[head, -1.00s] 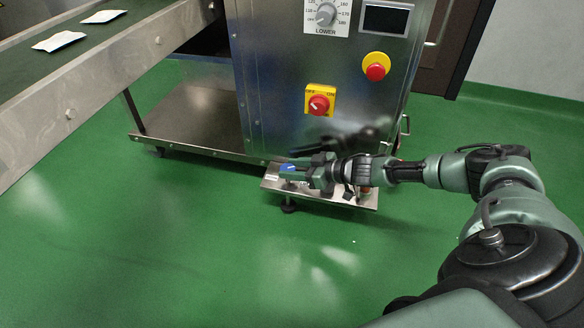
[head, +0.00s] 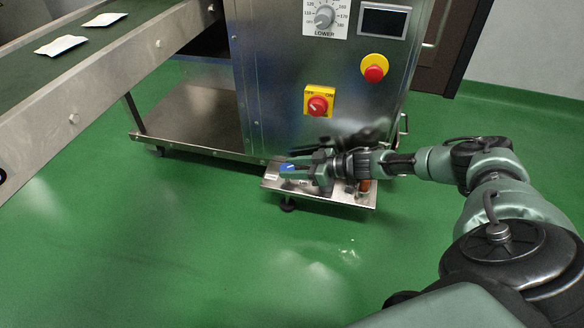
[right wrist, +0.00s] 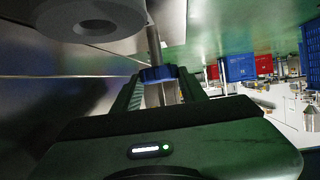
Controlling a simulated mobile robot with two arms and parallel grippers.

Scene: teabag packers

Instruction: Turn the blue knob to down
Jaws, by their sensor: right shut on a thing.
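The blue knob (head: 288,167) sits at the left end of a low steel panel at the foot of the machine. A pale mark shows on its face, but it is too small to read its direction surely. My right gripper (head: 292,171) reaches in from the right and is shut on the knob. In the right wrist view the blue knob (right wrist: 157,73) is between the two fingertips of my right gripper (right wrist: 160,84), which partly hide it. My left gripper is not in view.
The low steel panel (head: 338,199) carries an orange part (head: 364,185) at its right end. Above are a red knob on a yellow plate (head: 318,105), a red button (head: 374,68) and a grey dial (head: 324,17). Green floor in front is clear.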

